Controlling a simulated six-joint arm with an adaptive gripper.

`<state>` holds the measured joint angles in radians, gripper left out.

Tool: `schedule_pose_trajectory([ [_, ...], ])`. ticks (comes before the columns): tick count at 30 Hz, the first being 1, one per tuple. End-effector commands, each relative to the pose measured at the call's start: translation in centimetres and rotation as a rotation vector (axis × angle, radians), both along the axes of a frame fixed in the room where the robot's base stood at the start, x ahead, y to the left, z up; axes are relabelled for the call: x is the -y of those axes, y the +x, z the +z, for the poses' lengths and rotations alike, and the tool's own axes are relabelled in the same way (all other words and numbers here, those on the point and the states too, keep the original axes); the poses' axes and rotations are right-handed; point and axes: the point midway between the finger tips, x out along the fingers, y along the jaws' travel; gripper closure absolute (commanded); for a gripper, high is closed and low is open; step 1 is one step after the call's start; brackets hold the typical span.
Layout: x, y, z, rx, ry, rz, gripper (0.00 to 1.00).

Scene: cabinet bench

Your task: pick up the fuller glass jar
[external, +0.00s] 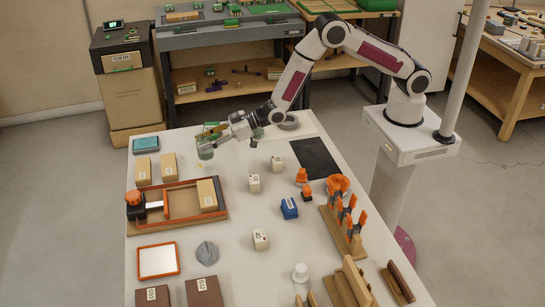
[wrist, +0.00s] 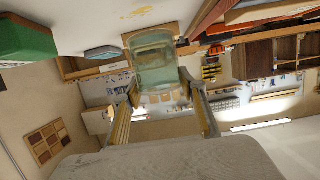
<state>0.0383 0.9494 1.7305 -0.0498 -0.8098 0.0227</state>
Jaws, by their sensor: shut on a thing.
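A glass jar (wrist: 155,58) with a pale green tint sits between my fingertips in the wrist view. My gripper (wrist: 160,92) is shut on it, one finger on each side. In the external view the jar (external: 205,151) shows at the tip of my gripper (external: 215,141), over the far left part of the white table. How full the jar is cannot be made out clearly. A small dark green thing (external: 258,133) shows just right of my gripper; I cannot tell whether it is another jar.
A wooden tray (external: 182,216) with an orange-and-black device lies nearer on the left. Pale labelled blocks (external: 254,183) and a blue block (external: 289,208) stand mid-table. An orange-clipped rack (external: 345,222) stands at the right. A grey round dish (external: 289,123) lies at the far edge.

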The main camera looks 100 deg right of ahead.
Motion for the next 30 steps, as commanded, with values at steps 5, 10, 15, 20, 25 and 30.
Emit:
schedule_pose_trajectory([
  [5,0.0,0.0,1.5,0.003,0.0,0.0,0.85],
  [10,0.0,0.0,2.7,0.002,0.0,0.0,0.85],
  [15,0.0,0.0,3.7,0.002,0.0,0.0,0.85],
  [20,0.0,0.0,4.5,0.002,0.0,0.0,0.85],
  [25,0.0,0.0,5.1,0.002,0.0,0.0,0.85],
  [30,0.0,0.0,5.5,0.002,0.0,0.0,0.85],
])
